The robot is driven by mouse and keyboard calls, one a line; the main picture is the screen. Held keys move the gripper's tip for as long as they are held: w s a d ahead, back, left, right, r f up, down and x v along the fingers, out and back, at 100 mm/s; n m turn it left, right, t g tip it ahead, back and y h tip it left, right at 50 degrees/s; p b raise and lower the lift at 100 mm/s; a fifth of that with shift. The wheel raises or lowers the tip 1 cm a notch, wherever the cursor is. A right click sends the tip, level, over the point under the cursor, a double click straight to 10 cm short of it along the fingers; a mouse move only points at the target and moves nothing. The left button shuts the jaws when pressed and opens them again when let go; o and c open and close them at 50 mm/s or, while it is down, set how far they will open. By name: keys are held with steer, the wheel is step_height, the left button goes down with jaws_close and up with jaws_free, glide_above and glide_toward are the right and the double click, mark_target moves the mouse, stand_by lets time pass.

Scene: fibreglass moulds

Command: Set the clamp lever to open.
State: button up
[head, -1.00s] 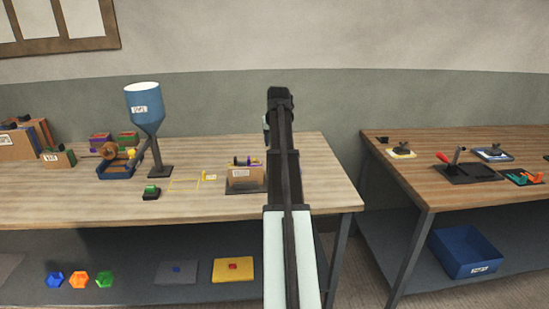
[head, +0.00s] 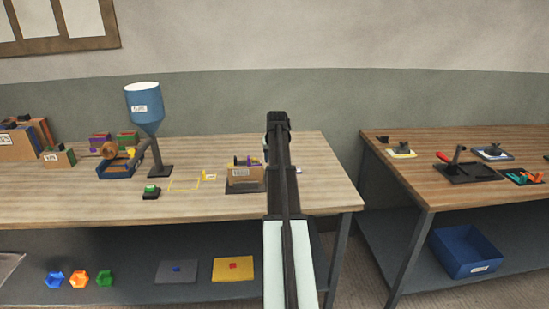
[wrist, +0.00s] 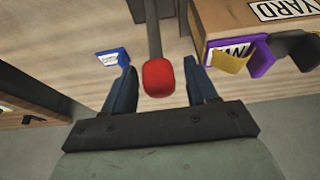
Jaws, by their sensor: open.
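A clamp lever with a red knob (wrist: 158,77) on a dark grey shaft (wrist: 154,30) shows in the wrist view. My gripper (wrist: 161,72) is open, with one finger on each side of the red knob. Gaps show between the knob and both fingers, and nothing is gripped. In the head view my arm hides the lever and my gripper, to the right of the labelled brown box on the left bench.
The brown box (wrist: 270,18), with purple and yellow pieces, stands close to the right finger. A blue labelled piece (wrist: 112,57) lies near the left finger. Another red-handled lever device (head: 457,163) stands on the right bench (head: 400,170). A blue hopper (head: 145,105) stands further left.

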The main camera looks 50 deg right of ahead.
jaws_close()
stand_by(0.4)
steer(key=shift+w+d+f+g+y, duration=0.5)
steer(key=shift+w+d+f, duration=0.05)
steer(key=shift+w+d, duration=0.3)
jaws_free()
